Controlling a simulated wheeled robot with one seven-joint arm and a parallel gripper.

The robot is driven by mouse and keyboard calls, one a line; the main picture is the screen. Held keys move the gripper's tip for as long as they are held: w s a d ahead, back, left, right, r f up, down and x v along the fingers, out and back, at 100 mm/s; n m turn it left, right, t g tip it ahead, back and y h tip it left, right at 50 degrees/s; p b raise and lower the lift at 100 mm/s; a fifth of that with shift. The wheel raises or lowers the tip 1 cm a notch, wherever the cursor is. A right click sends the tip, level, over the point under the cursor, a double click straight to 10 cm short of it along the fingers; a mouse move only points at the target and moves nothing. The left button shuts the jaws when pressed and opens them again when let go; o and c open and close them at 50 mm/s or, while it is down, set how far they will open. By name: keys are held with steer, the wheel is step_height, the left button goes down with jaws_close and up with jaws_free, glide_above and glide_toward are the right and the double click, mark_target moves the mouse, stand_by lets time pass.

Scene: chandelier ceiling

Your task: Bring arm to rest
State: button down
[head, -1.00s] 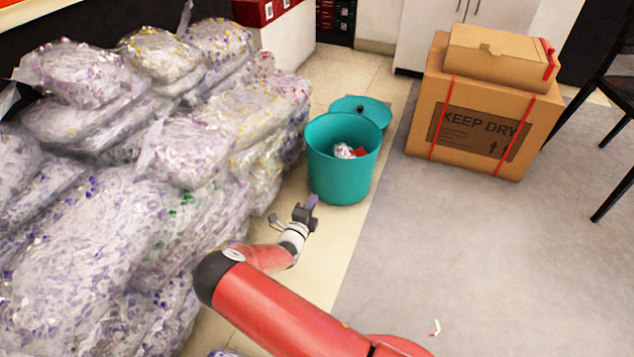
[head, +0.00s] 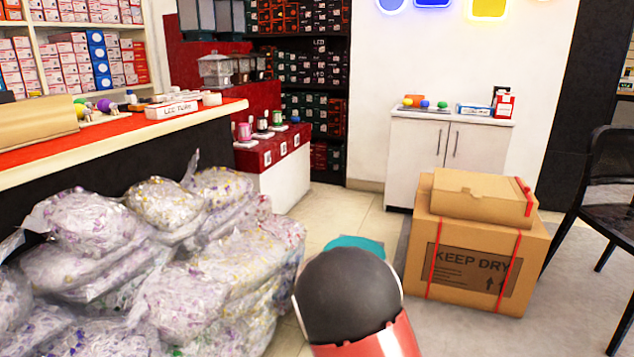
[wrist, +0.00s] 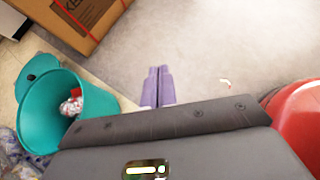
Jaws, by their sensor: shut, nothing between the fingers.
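My gripper (wrist: 158,87) shows in the wrist view with its two purple fingers shut together and nothing between them. It is over the grey floor, to the right of the teal bin. In the head view my red arm with its dark rounded joint (head: 347,293) rises at the bottom centre; the gripper itself is not visible there.
The teal bin (wrist: 27,118) holds crumpled waste; its lid (head: 356,245) peeks out behind my arm in the head view. Cardboard boxes (head: 475,255) stand right, clear bags (head: 215,275) are piled left, and a black chair (head: 607,190) is far right. Grey floor (wrist: 215,50) is open.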

steer(key=s+r+m+t+y+p, duration=0.1)
steer(key=s+r+m+y, duration=0.4)
steer(key=s+r+m, duration=0.6)
steer(key=s+a+r+m+t+y+p, duration=0.1)
steer(key=s+r+m+y+p, duration=0.2)
steer(key=s+r+m, duration=0.8)
steer(key=s+y, duration=0.2)
steer(key=s, duration=0.3)
steer(key=shift+s+a, duration=0.15)
steer(key=shift+s, duration=0.05)
